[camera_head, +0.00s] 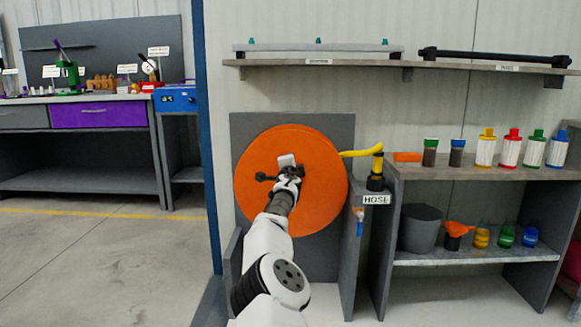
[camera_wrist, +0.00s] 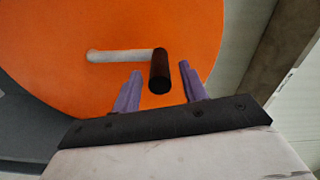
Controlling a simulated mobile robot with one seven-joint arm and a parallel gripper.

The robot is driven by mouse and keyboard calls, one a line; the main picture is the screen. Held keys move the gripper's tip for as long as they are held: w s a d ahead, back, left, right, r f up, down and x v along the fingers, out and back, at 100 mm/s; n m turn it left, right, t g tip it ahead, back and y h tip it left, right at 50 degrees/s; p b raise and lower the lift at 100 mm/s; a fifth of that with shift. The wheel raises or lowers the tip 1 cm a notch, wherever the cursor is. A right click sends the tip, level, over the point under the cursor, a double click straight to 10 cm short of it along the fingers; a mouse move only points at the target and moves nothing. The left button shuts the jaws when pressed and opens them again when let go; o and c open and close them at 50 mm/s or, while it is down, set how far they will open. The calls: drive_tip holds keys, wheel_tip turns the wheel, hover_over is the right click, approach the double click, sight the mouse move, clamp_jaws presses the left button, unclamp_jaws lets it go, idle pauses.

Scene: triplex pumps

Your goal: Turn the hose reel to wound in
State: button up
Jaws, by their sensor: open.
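The hose reel (camera_head: 322,199) is a large orange disc mounted upright on a grey panel in the head view. It also fills the upper part of the wrist view (camera_wrist: 60,75). A pale crank arm (camera_wrist: 118,56) on its face leads to a black handle (camera_wrist: 160,72) that sticks out. My gripper (camera_wrist: 162,88) is open, with one purple finger on each side of the handle's end. The handle lies between the fingers, and I cannot see contact. In the head view my arm covers part of the disc.
A yellow hose (camera_head: 358,153) runs from the reel to a black and yellow fitting (camera_head: 377,170) above the HOSE label. A shelf unit (camera_head: 478,257) with bottles and a grey bucket (camera_head: 420,228) stands close on the right. Open floor (camera_head: 90,260) lies to the left.

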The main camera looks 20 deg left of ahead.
drive_tip(key=shift+r, duration=0.1)
drive_tip(key=o, duration=0.9)
drive_tip(key=r+p, duration=1)
drive_tip(key=r, duration=0.1)
drive_tip(key=shift+w, duration=0.25)
drive_tip(key=shift+c, duration=0.2)
drive_tip(key=r+p, duration=0.2)
drive_tip(key=r, duration=0.1)
drive_tip(key=r+p, duration=0.1)
drive_tip(key=shift+s+d+r, duration=0.2)
drive_tip(key=shift+s, duration=0.2)
drive_tip(key=c, duration=0.9)
drive_tip(key=shift+o, duration=0.2)
drive_tip(key=r+p, duration=0.4)
drive_tip(key=p, duration=0.1)
drive_tip(key=shift+w+a+r, duration=0.15)
drive_tip(key=shift+a+r, duration=0.05)
drive_tip(key=shift+r, duration=0.05)
